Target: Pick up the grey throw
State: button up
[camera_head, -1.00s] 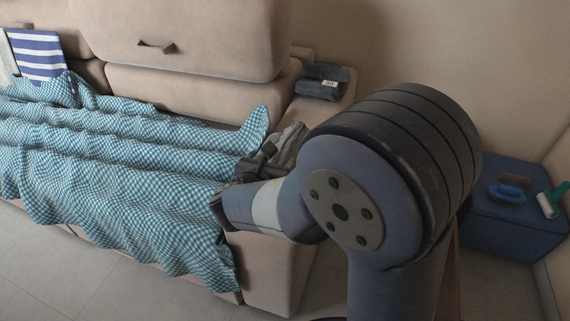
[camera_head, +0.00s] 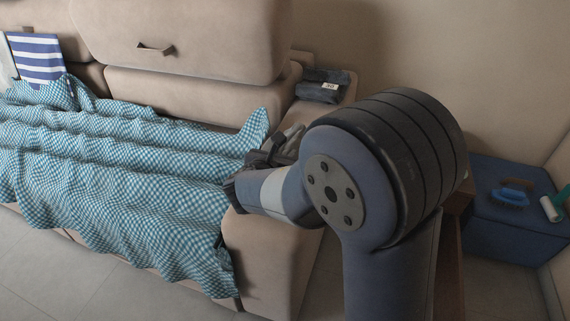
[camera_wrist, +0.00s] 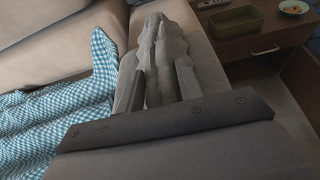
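The grey throw (camera_wrist: 160,42) lies as a long, bunched heap along the sofa armrest in the wrist view. In the head view only a small light-grey part of it (camera_head: 293,135) shows beyond my gripper; my arm hides the rest. My gripper (camera_wrist: 162,82) is low over the armrest, with its two fingers apart, one on each side of the near part of the throw. The throw shows between the fingers. I cannot tell whether either finger touches it.
A blue-and-white checked cloth (camera_head: 120,180) covers the sofa seat, left of my gripper. A dark folded item with a label (camera_head: 322,86) lies farther back on the armrest. A wooden drawer unit (camera_wrist: 250,48) with a green tray (camera_wrist: 235,21) stands right. A blue box (camera_head: 510,225) bears a brush (camera_head: 510,197).

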grip_shut()
dwell(0.5)
